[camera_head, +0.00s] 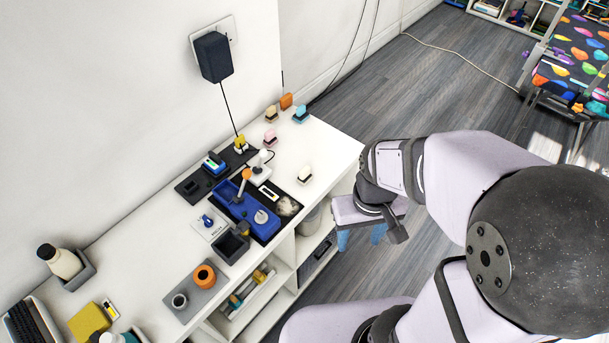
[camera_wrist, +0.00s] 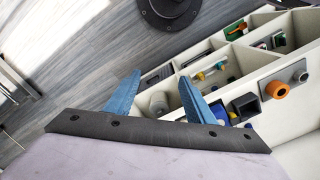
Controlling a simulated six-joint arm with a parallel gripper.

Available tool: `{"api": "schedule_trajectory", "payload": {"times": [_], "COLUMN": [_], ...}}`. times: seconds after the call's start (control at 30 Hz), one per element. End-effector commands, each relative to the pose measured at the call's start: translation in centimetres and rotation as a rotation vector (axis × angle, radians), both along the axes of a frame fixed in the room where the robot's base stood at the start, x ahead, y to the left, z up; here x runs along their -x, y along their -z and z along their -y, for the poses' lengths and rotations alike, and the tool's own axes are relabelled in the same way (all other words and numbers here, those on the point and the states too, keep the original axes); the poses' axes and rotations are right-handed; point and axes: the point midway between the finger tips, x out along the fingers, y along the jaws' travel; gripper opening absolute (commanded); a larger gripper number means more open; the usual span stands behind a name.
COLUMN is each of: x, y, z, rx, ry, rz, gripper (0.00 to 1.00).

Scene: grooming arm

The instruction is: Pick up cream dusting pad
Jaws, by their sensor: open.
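A small cream pad with a dark band (camera_head: 305,174) stands on the white table's right part. A second, more beige pad (camera_head: 271,113) stands near the far end; which of the two is the cream dusting pad I cannot tell for sure. My gripper (camera_head: 360,243) has blue fingers and hangs beyond the table's right edge, pointing down, apart from both pads. In the wrist view my gripper (camera_wrist: 160,76) is open with nothing between its fingers. No cream pad is recognisable in the wrist view.
Pink (camera_head: 270,138), blue (camera_head: 300,115), orange (camera_head: 286,101) and yellow (camera_head: 240,143) pads stand near the cream ones. A blue tray (camera_head: 237,203) and an orange-and-grey holder (camera_head: 196,290) lie nearer. Bare white tabletop surrounds the cream pad on the right. Open shelves (camera_wrist: 215,50) show below.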

Motion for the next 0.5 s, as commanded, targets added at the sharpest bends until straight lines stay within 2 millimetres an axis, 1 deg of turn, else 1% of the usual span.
{"api": "schedule_trajectory", "payload": {"times": [0.17, 0.33, 0.5], "x": [-4.5, -10.6, -16.5], "y": [-0.1, 0.1, 0.9], "z": [-0.6, -1.8, -3.3], "rx": [0.0, -0.001, -0.002], "ry": [-0.264, -0.651, -1.064], "rz": [0.0, -0.002, -0.003], "gripper": [0.49, 0.49, 0.49]}}
